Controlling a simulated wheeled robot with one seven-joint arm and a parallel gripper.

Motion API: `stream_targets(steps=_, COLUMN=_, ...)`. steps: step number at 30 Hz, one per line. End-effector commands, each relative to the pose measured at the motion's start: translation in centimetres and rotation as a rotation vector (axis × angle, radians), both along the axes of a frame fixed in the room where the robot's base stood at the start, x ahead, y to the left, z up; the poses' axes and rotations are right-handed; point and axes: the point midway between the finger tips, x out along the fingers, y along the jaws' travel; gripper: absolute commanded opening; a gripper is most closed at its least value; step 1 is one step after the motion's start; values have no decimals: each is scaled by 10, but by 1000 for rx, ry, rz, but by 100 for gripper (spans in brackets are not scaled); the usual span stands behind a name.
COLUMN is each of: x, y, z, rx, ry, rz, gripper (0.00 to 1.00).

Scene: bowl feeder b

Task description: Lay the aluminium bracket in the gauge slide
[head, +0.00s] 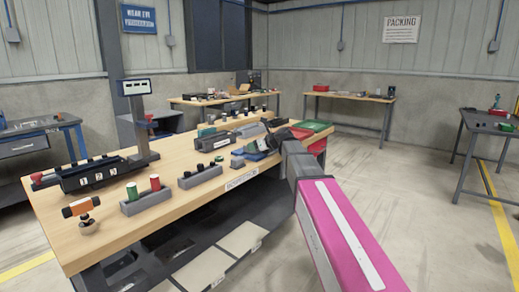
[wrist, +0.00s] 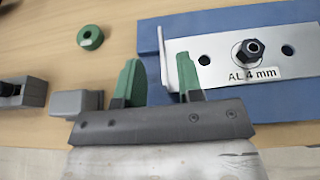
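The aluminium bracket (wrist: 222,48) is a pale metal plate labelled "AL 4 mm", with an upturned flange at its left end and a dark hex nut or bolt head at its middle. It rests on a blue surface (wrist: 149,40) in the wrist view. My gripper (wrist: 160,82) is open, its green fingers apart just left of the plate. The right finger is close to the flange; I cannot tell whether they touch. In the head view my gripper (head: 252,133) is small over the bench's right part. I cannot identify the gauge slide for certain.
A black fixture (head: 95,175) with numbered tags and a display column (head: 138,110) stands on the wooden bench's left part. Grey holders (head: 200,177) stand along the front edge. A green ring (wrist: 90,37) and a grey block (wrist: 75,103) lie left of my fingers.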

Motion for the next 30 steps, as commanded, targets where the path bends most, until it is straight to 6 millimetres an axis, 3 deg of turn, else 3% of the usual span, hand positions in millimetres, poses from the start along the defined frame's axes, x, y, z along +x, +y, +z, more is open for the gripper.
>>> stream_targets(steps=7, x=22, y=24, z=-12, rx=0, ry=0, rz=1, gripper=34)
stream_targets(steps=14, x=22, y=26, z=-13, rx=-1, ry=-1, rz=0, gripper=34)
stream_targets(steps=18, x=22, y=26, z=-13, rx=-1, ry=-1, rz=0, gripper=0)
stream_targets(steps=30, x=22, y=26, z=-12, rx=0, ry=-2, rz=-1, gripper=0)
